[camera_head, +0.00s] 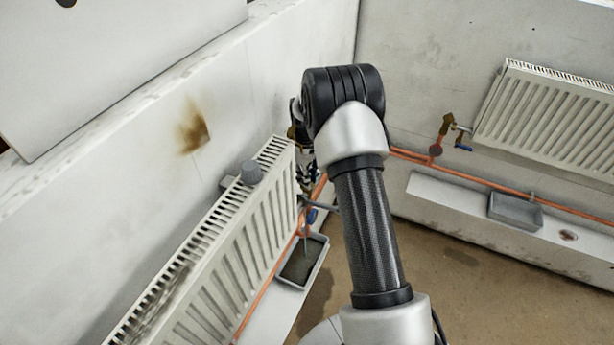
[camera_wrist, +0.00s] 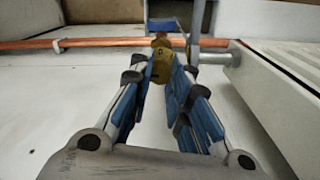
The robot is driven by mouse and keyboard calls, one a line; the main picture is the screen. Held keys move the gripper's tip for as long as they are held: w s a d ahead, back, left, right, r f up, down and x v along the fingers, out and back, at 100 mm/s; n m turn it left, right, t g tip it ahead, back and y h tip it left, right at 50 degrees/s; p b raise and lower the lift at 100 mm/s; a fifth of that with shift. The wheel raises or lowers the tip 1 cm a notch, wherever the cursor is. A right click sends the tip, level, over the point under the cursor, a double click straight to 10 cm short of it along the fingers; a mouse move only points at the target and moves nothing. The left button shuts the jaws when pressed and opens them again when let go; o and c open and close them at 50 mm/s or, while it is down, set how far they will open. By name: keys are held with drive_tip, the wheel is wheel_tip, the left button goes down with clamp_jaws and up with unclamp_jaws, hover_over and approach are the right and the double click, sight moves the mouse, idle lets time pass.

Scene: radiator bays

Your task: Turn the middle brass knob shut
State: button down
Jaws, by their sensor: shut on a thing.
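A brass knob (camera_wrist: 161,64) shows between my fingertips in the wrist view, on the copper pipework near the wall. My gripper (camera_wrist: 164,74) has its blue-padded fingers closed on the knob's two sides. In the head view my gripper (camera_head: 306,170) is at the far end of the left radiator, mostly hidden behind my arm. The held knob cannot be made out clearly there. A blue handle (camera_wrist: 168,26) is just beyond the knob in the wrist view. The knob's turned position cannot be told.
A grey tray (camera_head: 322,259) lies below. At right are another radiator (camera_head: 550,115), a brass valve (camera_head: 447,123) and a second tray (camera_head: 515,211). Copper pipe (camera_head: 480,180) runs along the wall.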

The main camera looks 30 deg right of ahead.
drive_tip(key=m, duration=0.4)
drive_tip(key=shift+p, duration=0.3)
drive_tip(key=m, duration=0.9)
drive_tip(key=shift+p, duration=0.35)
drive_tip(key=shift+m, duration=2.1)
drive_tip(key=c, duration=1.5)
unclamp_jaws()
drive_tip(key=shift+o, duration=0.2)
